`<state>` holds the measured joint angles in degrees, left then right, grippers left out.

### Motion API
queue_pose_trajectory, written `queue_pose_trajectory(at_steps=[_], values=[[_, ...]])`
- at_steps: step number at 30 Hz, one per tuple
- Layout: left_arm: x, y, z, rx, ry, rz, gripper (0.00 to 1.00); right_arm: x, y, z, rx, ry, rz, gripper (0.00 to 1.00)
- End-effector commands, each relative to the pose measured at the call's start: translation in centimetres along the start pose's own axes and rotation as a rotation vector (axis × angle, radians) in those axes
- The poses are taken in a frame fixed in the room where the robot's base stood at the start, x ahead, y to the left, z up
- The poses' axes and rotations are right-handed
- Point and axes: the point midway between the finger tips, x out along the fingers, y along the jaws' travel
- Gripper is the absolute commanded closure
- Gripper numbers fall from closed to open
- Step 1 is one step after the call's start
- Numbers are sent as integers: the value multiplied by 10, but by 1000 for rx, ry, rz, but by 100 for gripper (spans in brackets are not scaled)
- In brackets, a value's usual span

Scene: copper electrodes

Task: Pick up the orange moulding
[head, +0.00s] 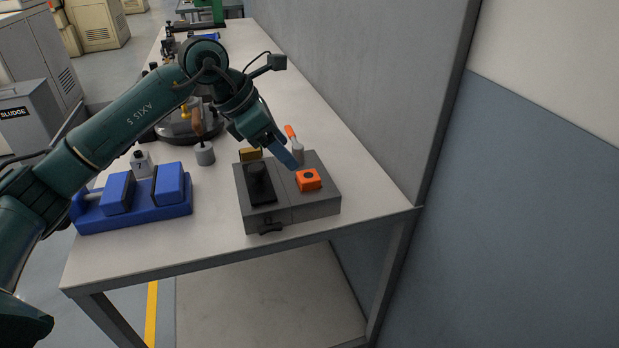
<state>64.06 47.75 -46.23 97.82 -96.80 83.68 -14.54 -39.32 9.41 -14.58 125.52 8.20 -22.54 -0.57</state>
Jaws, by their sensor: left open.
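The orange moulding (308,180) is a small block with a dark round spot on top. It sits on the right half of a grey box-like fixture (290,212) near the table's front right. My left gripper (292,163) is open and points down just behind and to the left of the moulding. A small gap shows between its visible blue-grey finger and the moulding. The other finger is hidden behind it. My right gripper is not in view.
A black block (260,182) stands on the fixture's left half. An orange-tipped white item (297,150) stands behind the fixture. A grey wall panel (370,90) bounds the table's right side.

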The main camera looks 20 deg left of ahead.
Motion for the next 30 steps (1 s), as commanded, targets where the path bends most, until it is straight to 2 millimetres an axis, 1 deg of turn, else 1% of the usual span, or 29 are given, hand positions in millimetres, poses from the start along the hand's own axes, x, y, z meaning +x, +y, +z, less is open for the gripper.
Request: queue_pose_trajectory(at_steps=[1, 4, 11, 14, 18, 21, 27, 28, 30], values=[[9, 0, 0, 0, 0, -3, 37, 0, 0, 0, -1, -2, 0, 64], [22, -1, 0, 0, -1, -2, 37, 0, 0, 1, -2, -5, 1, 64], [34, 0, 0, -1, -2, -2, 37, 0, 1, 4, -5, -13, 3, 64], [46, -1, 0, -2, -1, -4, 37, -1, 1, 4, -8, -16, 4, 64], [68, 0, -1, -2, -2, -5, 37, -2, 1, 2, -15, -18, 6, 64], [79, 0, -1, -1, -2, -2, 37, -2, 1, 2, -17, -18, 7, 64], [81, 0, -1, 0, -4, -1, 37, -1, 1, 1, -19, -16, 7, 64], [81, 0, -1, 0, -4, -1, 38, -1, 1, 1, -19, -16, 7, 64], [80, 0, -1, 0, -4, -1, 44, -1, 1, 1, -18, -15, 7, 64]])
